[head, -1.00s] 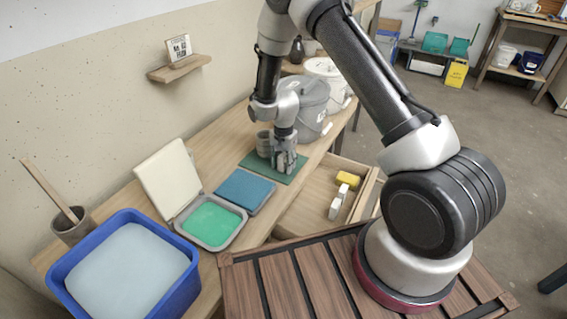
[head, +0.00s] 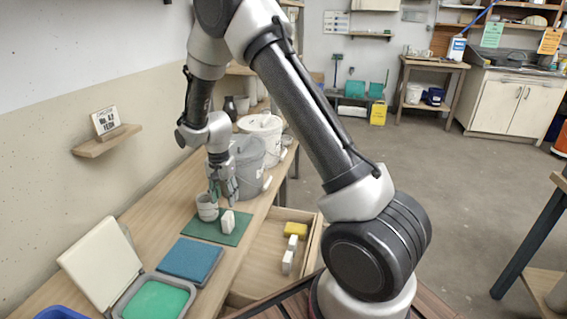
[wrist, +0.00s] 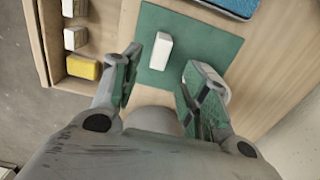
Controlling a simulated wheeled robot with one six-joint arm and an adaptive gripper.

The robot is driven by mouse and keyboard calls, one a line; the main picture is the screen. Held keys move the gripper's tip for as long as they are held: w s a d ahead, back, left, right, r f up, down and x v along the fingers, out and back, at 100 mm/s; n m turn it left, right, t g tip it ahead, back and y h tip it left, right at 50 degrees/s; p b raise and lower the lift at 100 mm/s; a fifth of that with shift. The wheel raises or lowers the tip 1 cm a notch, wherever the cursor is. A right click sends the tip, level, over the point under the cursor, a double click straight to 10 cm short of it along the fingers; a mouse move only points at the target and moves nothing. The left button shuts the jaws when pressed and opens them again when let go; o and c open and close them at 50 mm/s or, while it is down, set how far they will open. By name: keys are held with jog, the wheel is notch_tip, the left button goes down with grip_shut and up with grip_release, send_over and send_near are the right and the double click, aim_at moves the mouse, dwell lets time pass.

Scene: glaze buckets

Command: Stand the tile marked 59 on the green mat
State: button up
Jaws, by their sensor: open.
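A small white tile (head: 228,222) stands upright on the green mat (head: 201,230), near the mat's right side; no number is readable on it. In the wrist view the tile (wrist: 161,51) shows as a pale block on the mat (wrist: 207,42), clear of both fingers. My gripper (head: 225,192) is open and empty just above and behind the tile. In the wrist view its two fingers (wrist: 163,66) are spread apart with a gap between them. Two more white tiles (head: 288,261) lie in the open drawer, their marks unreadable.
A grey cup (head: 207,208) stands on the mat, left of the tile. A grey bucket (head: 247,165) and a white bucket (head: 262,128) stand behind. A blue pad (head: 190,260) and green-filled tray (head: 155,300) are in front. A yellow sponge (head: 296,229) lies in the drawer (head: 262,268).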

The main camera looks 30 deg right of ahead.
jog(key=s+d+r+n+t, duration=0.1)
jog(key=s+d+r, duration=0.25)
jog(key=r, duration=0.45)
jog(key=s+d+r+n, duration=0.25)
jog(key=s+r, duration=0.25)
jog(key=r, duration=0.3)
jog(key=s+d+r+n+t, duration=0.1)
jog(key=s+d+r, duration=0.25)
jog(key=r, duration=0.45)
jog(key=s+d+r+n+t, duration=0.1)
jog(key=s+d+r+n, duration=0.1)
jog(key=s, duration=0.8)
jog(key=s+d+r+n+t, duration=0.1)
jog(key=s+d+r+n, duration=0.1)
jog(key=s, duration=0.8)
jog(key=shift+d+r, duration=0.7)
jog(key=shift+r, duration=0.2)
jog(key=shift+n, duration=0.25)
